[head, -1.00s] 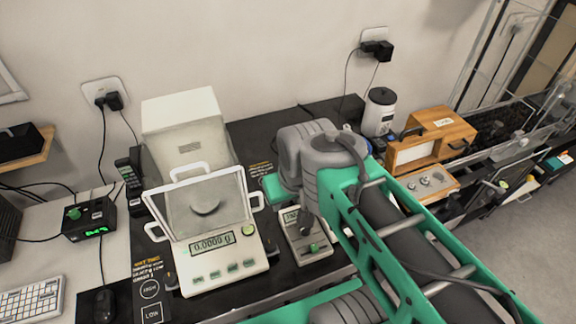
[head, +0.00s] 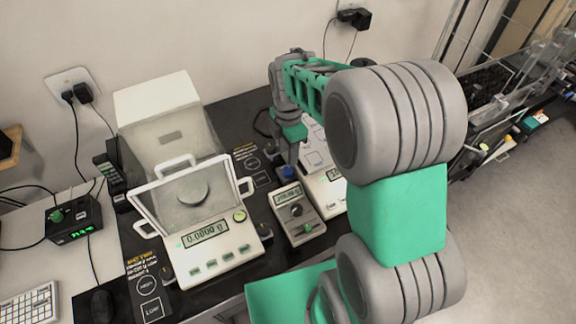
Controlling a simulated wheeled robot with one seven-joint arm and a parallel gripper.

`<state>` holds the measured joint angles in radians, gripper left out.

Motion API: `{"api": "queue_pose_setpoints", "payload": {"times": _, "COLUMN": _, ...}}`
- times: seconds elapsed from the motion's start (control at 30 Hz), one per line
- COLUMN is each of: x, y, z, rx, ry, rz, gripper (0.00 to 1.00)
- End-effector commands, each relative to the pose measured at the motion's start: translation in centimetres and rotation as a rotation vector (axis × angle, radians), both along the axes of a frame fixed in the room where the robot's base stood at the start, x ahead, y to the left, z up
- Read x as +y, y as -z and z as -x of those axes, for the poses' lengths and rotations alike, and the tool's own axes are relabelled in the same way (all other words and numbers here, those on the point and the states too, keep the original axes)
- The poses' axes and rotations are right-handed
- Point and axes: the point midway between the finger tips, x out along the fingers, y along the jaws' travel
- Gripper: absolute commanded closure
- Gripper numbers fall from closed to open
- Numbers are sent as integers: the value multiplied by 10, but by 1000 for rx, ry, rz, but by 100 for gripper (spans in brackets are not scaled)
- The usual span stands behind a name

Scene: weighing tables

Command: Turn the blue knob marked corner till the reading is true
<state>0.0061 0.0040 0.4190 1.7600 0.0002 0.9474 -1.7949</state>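The blue knob (head: 288,173) shows in the head view just behind a small grey meter and at the left edge of a white balance. Its marking cannot be read. My gripper (head: 290,163) points down at the knob, with its tip right over or touching it; I cannot tell which. The fingers are too small and overlapped to show whether they are open or shut. The white balance (head: 330,205) has a lit display (head: 334,174), partly hidden by my arm and not readable. The grey meter (head: 303,228) has its own small display (head: 288,196), also not readable.
A larger balance (head: 222,262) with a glass draft shield reads 0.0000 g at left. My arm covers the right side.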

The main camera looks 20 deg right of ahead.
Motion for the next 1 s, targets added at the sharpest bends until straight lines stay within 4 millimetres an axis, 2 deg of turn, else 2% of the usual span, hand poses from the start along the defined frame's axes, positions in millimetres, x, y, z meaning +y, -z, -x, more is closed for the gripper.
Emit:
{"api": "queue_pose_setpoints", "payload": {"times": 0.1, "x": 0, "y": 12, "z": -5, "rx": 15, "ry": -86, "rz": 0, "gripper": 61}}
{"api": "queue_pose_setpoints", "payload": {"times": 0.17, "x": -1, "y": 19, "z": -5, "rx": 17, "ry": -93, "rz": 0, "gripper": 61}}
{"api": "queue_pose_setpoints", "payload": {"times": 0.4, "x": 0, "y": 63, "z": -4, "rx": 17, "ry": -90, "rz": -1, "gripper": 61}}
{"api": "queue_pose_setpoints", "payload": {"times": 0.53, "x": 0, "y": 80, "z": -4, "rx": 15, "ry": -90, "rz": 0, "gripper": 61}}
{"api": "queue_pose_setpoints", "payload": {"times": 0.83, "x": 0, "y": 86, "z": -5, "rx": 11, "ry": -89, "rz": 0, "gripper": 61}}
{"api": "queue_pose_setpoints", "payload": {"times": 1.0, "x": 0, "y": 85, "z": -5, "rx": 11, "ry": -89, "rz": 0, "gripper": 75}}
